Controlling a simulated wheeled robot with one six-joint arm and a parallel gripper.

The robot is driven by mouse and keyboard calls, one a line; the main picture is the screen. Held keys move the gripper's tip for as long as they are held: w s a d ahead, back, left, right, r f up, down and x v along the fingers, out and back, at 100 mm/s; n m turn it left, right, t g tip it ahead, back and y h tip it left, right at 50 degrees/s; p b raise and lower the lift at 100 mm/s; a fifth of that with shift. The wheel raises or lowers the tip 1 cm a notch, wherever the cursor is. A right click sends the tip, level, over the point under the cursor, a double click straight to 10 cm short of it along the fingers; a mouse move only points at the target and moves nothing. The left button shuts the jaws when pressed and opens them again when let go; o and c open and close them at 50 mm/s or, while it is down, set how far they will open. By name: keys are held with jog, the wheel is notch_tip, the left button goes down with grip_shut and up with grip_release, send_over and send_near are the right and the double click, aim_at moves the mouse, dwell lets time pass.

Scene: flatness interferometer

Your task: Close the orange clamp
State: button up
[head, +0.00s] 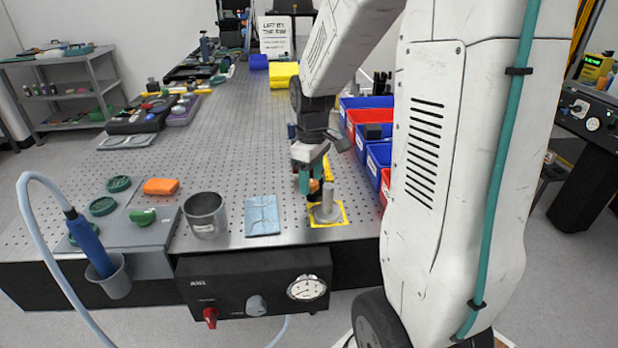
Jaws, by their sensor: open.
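My gripper (313,180) points down over the front right of the perforated metal table, with its jaws apart. A small orange part (314,187), which looks like the orange clamp, shows right beside the teal fingertips. It sits close to a grey post on a round base (326,208), inside a yellow square outline (341,222). The fingers and wrist cover much of the orange part. I cannot tell whether the fingers touch it, or whether the clamp is open or closed.
Red and blue bins (379,158) stand close to the right of my gripper. A blue cloth (262,216), a grey cup (205,214) and an orange block (160,186) lie to the left. A black gauge box (254,283) hangs at the front edge. The table's middle (220,140) is clear.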

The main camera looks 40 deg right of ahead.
aim_at(311, 181)
notch_tip(311, 181, up, 8)
jog(key=shift+f, duration=0.15)
dwell(0.4)
jog(key=n, duration=0.3)
jog(key=shift+w+d, duration=0.1)
jog(key=shift+f+n, duration=0.2)
jog(key=shift+n, duration=0.2)
notch_tip(311, 181, down, 8)
jog(key=shift+r, duration=0.25)
jog(key=c, duration=1)
